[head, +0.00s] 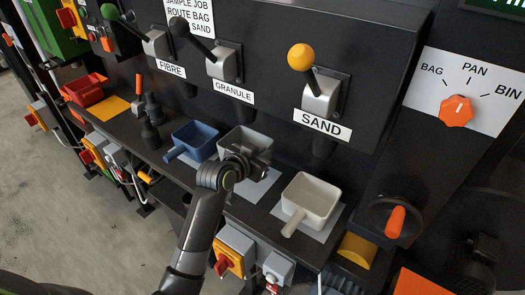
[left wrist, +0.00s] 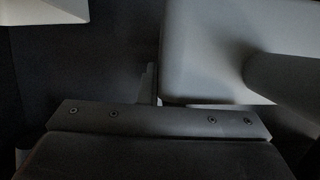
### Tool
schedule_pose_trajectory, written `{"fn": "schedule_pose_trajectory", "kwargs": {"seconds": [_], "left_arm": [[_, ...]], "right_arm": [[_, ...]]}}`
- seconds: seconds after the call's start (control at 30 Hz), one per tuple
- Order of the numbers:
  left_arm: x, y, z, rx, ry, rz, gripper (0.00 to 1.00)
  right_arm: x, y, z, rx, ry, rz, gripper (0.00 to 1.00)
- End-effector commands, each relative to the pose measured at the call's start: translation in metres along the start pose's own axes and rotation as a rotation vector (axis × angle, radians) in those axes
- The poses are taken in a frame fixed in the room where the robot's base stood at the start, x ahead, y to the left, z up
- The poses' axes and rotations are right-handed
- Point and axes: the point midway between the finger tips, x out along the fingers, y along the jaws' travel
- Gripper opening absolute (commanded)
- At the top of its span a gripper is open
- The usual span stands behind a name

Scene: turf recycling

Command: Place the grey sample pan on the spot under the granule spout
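The grey sample pan (head: 243,136) stands on the dark bench below the GRANULE label (head: 233,91). My left gripper (head: 248,164) is over its near side and hides its handle and near wall. A pale grey spot (head: 262,184) shows beside and in front of the gripper; how far the pan covers it is hidden. The spout itself cannot be made out. In the left wrist view a large pale grey pan-like body (left wrist: 205,60) fills the upper right, very close and dim. The fingertips are not clear in either view. My right gripper is not in view.
A blue pan (head: 197,137) stands just left of the grey one. A cream pan (head: 311,196) stands to the right on a pale spot (head: 331,222). A red pan (head: 84,91) and dark bottle-like pieces (head: 151,132) stand further left. Levers overhang the bench.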

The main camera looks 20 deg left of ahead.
Motion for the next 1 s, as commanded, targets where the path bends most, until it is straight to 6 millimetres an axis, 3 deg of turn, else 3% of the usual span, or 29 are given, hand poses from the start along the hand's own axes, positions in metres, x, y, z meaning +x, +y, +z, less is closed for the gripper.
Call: {"fn": "schedule_pose_trajectory", "kwargs": {"seconds": [0.5, 1.0], "left_arm": [[0.02, 0.003, 0.048, -0.001, 0.003, 0.0, 0.0], [0.025, 0.004, 0.059, 0.001, 0.004, 0.0, 0.0]], "right_arm": [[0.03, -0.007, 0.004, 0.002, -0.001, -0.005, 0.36], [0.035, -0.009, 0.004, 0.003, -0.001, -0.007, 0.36]]}}
